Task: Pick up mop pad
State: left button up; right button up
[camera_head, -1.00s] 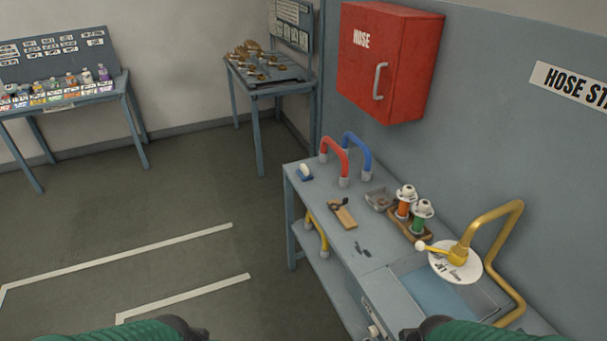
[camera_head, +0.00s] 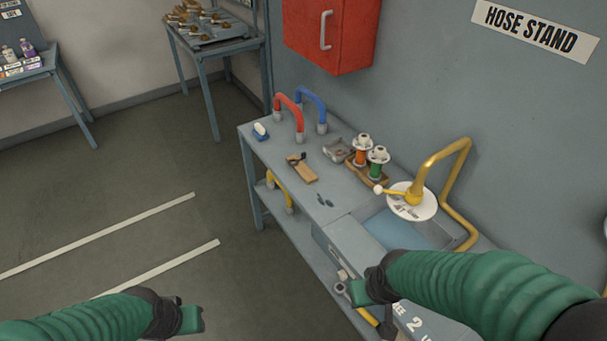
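I cannot make out a mop pad for certain. A small blue and white item (camera_head: 261,131) lies at the far left corner of the hose stand bench (camera_head: 273,155), but I cannot tell what it is. My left gripper (camera_head: 192,319) is low in the picture, over the floor and left of the bench. My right gripper (camera_head: 362,291) is in front of the bench's near part, by its lower front. Both appear as small dark green ends beyond black cuffs. Neither visibly holds anything, and their fingers are not clear.
The bench carries red (camera_head: 289,112) and blue (camera_head: 311,106) hoses, a wooden block (camera_head: 302,170), orange and green fittings, a blue basin (camera_head: 397,232) and a yellow pipe (camera_head: 455,200). A red cabinet (camera_head: 345,30) hangs above. Floor at left is clear, with white lines.

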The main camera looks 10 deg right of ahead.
aim_at(260, 133)
jog(key=i+j+z, duration=0.3)
jog(key=i+j, duration=0.85)
jog(key=i, duration=0.35)
jog(key=i+j+z, duration=0.25)
jog(key=i+j, duration=1.1)
jog(key=j, duration=0.2)
